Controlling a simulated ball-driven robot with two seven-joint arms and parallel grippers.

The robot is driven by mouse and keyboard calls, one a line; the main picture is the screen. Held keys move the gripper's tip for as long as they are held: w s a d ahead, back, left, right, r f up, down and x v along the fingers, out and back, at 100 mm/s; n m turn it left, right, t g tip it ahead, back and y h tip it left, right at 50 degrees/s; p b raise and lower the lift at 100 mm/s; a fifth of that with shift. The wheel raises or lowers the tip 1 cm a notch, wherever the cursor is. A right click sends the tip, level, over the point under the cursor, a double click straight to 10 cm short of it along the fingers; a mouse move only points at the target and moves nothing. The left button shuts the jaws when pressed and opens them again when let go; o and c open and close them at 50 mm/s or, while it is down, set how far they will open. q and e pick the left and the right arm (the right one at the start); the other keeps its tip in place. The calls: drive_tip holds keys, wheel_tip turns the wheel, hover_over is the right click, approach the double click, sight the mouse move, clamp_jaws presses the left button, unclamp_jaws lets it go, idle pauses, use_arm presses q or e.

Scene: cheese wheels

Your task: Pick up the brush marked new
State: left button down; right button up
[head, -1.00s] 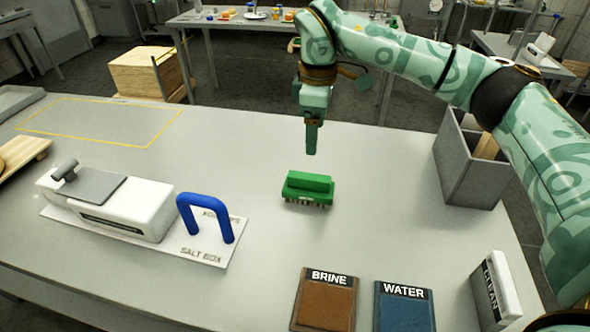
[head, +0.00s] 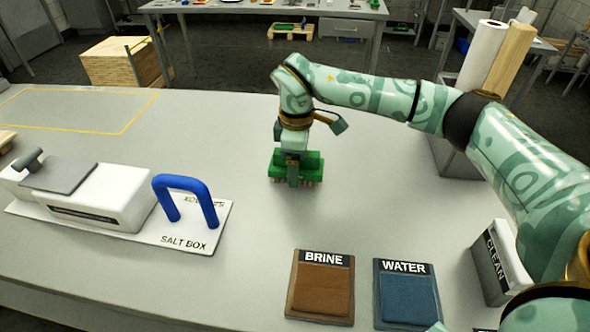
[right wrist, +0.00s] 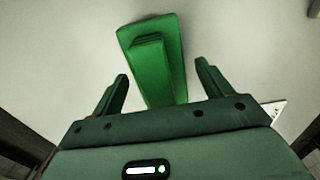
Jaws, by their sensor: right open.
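A green brush (head: 312,164) stands bristles down on the grey table, right of the salt box. No marking on it can be read. It also shows in the right wrist view (right wrist: 158,75), lying lengthwise between the fingers. My right gripper (head: 292,178) is over the brush, pointing down and partly covering it in the head view. In the right wrist view its two fingers (right wrist: 161,85) are apart, one on each side of the brush, with gaps to both sides. My left gripper is not in view.
The white salt box (head: 95,205) with a blue handle (head: 185,183) is at left. Brine (head: 320,290) and water (head: 407,297) pads lie in front. A clean-labelled holder (head: 497,263) and a grey bin (head: 455,160) stand at right.

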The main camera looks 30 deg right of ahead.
drive_tip(key=shift+f, duration=0.45)
drive_tip(key=shift+r, duration=0.15)
drive_tip(key=shift+c, duration=0.4)
drive_tip(key=c, duration=1.1)
wheel_tip(320, 180, up, 10)
drive_tip(key=p, duration=0.3)
